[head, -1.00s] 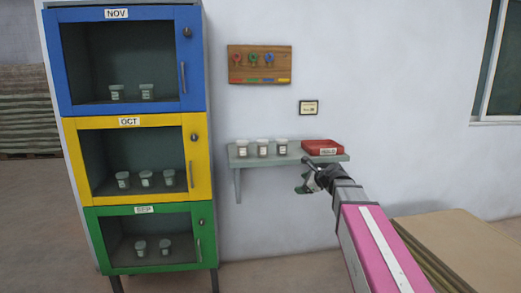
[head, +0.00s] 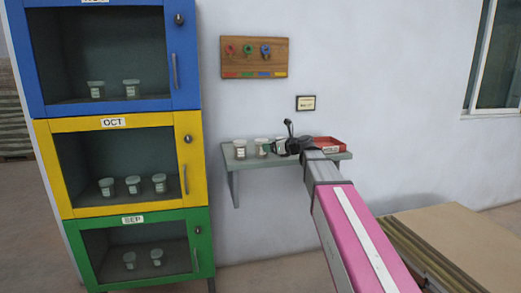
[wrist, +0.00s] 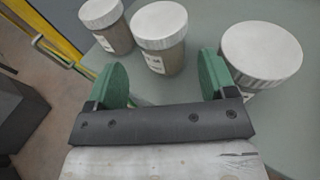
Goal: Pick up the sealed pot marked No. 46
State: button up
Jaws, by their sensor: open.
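Three small pots with pale lids and white labels stand in a row on the wall shelf: a left pot (head: 240,150), a middle pot (head: 261,148) and a right pot (head: 281,148) partly covered by my gripper (head: 293,145). No number can be read, so I cannot tell which is No. 46. In the wrist view my gripper (wrist: 163,78) is open and empty, with green finger pads. The middle pot (wrist: 160,38) is ahead of the gap, the left pot (wrist: 106,27) is beyond the left finger, and the right pot (wrist: 262,55) is close by the right finger, partly hidden.
A red tray (head: 329,144) sits at the right of the grey shelf (head: 230,160). Blue, yellow and green lockers (head: 120,124) holding more pots stand at left. A key board (head: 254,57) hangs above. Flat stacked sacks or boards (head: 450,235) lie low at right.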

jog(key=shift+x, duration=3.55)
jog(key=shift+d+r, duration=0.1)
jog(key=shift+r, duration=0.1)
jog(key=c, duration=0.7)
